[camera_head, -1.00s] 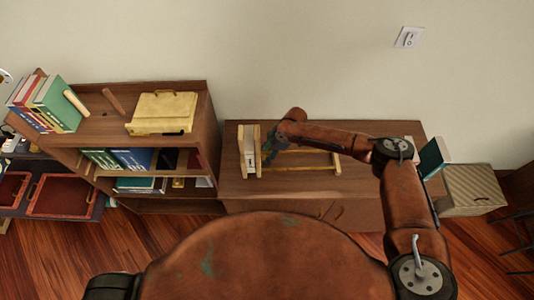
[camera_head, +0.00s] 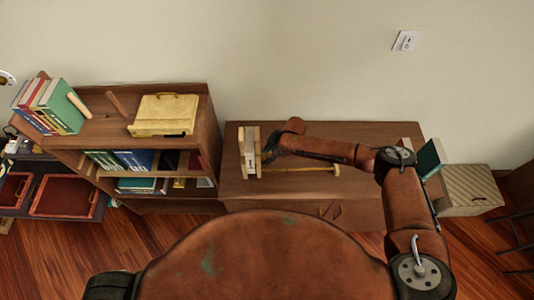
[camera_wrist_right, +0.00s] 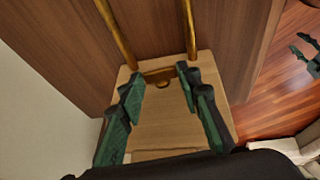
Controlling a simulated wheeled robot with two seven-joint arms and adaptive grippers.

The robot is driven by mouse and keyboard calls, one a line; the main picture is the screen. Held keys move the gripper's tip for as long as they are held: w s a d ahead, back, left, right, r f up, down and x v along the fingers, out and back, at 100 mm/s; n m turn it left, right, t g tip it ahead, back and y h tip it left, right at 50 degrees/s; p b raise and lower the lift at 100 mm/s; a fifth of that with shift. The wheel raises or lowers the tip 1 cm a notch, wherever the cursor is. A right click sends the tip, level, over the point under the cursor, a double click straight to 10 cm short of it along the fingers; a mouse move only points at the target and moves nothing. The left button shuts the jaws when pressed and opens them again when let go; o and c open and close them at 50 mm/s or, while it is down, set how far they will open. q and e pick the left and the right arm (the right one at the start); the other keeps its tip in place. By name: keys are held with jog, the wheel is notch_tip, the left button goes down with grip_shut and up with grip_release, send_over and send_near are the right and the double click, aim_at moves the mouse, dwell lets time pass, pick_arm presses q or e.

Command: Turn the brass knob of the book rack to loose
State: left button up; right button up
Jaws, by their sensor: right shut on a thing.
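The book rack (camera_head: 250,173) is a pale wooden rack on the brown cabinet. It has upright end boards at its left and brass rails running right. In the right wrist view, its pale board (camera_wrist_right: 178,132) lies below the two rails, and the flat brass knob (camera_wrist_right: 158,76) sits on it. My right gripper (camera_head: 268,152) is at the left end boards.
A bookcase (camera_head: 150,204) stands left, with books (camera_head: 60,107) and a yellow case (camera_head: 163,114) on top. A green book (camera_head: 432,157) stands right of the rack, by a striped box (camera_head: 471,190). My arm covers part of the cabinet top (camera_head: 330,130).

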jog(key=shift+s+t+p, duration=0.35)
jog(key=shift+t+p, duration=0.25)
jog(key=shift+p, duration=0.15)
jog(key=shift+s+f+t+p, duration=0.15)
jog(key=shift+t+p, duration=0.25)
jog(key=shift+t, duration=0.2)
jog(key=shift+s+f+n+t, duration=0.1)
jog(key=shift+n+t, duration=0.3)
jog(key=shift+t, duration=0.2)
jog(key=shift+s+f+t+y, duration=0.1)
jog(key=shift+t+y, duration=0.2)
jog(key=shift+t, duration=0.5)
jog(key=o, duration=1.2)
jog(key=shift+c, duration=0.2)
